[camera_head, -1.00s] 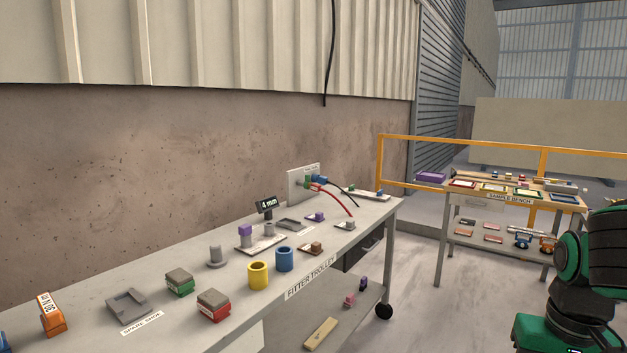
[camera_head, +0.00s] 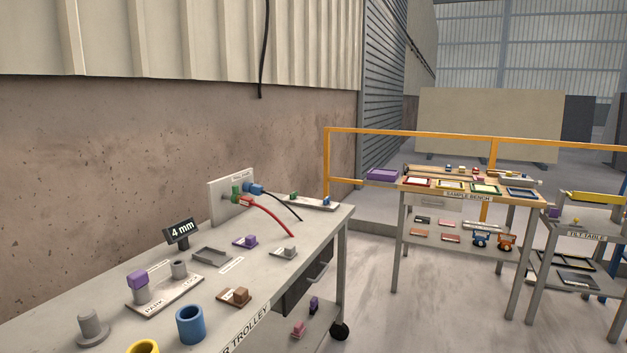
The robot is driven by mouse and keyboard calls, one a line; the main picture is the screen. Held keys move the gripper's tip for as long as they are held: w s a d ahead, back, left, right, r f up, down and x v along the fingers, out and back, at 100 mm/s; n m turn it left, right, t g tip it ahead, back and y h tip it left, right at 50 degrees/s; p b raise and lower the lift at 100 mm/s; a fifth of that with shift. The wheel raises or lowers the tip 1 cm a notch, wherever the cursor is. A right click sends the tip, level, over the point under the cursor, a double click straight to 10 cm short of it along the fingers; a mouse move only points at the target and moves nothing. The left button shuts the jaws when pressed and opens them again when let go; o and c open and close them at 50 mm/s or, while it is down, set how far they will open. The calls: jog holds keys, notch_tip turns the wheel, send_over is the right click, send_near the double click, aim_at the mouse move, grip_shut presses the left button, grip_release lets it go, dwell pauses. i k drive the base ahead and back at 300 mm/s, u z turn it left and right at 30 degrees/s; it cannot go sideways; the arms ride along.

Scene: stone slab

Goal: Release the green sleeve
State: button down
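A white upright panel (camera_head: 217,203) stands at the back of the fitter trolley (camera_head: 120,315). A small green part, which looks like a sleeve (camera_head: 236,191), sits on the panel's face beside a blue connector (camera_head: 254,188). A red connector (camera_head: 246,201) with a red cable (camera_head: 275,218) is just below the green part. Whether the green part is locked around a plug is too small to tell. Another small green piece (camera_head: 293,196) sits on a flat white strip right of the panel. My gripper is out of view.
A 4 mm sign (camera_head: 181,232), a purple-capped post (camera_head: 138,284), a blue cup (camera_head: 190,324), a yellow cup (camera_head: 143,347) and a grey tray (camera_head: 212,257) stand on the trolley. A yellow rail (camera_head: 420,136) and sample bench (camera_head: 458,187) are beyond. Floor right of the trolley is clear.

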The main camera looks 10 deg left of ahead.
aim_at(235, 188)
jog(key=i, duration=1.05)
jog(key=u, duration=0.75)
jog(key=i, duration=0.5)
jog(key=u, duration=0.45)
